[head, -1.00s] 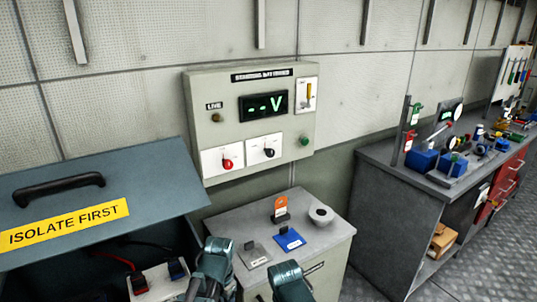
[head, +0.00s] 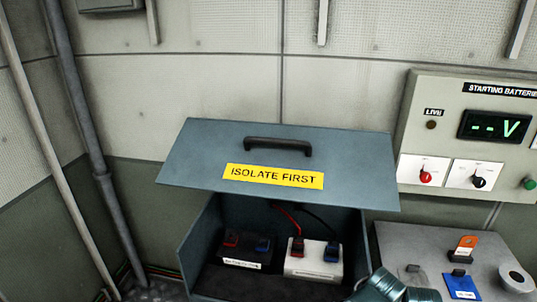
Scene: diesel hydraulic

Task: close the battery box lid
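The battery box (head: 190,245) stands open, centre of the head view. Its blue-grey lid (head: 200,155) is tilted up above the opening, with a black handle (head: 277,147) and a yellow "ISOLATE FIRST" label (head: 273,176). Inside are a black battery (head: 243,250) and a white battery (head: 312,260) with red and blue terminals. Red and black cables run to the white battery. Parts of my own teal arms show at the bottom edge, right of the box's front corner. They are apart from the lid. My gripper fingers cannot be made out.
A panel with a "-- V" display and red and black switches (head: 480,130) is on the wall to the right. Pipes (head: 100,175) run down the left wall.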

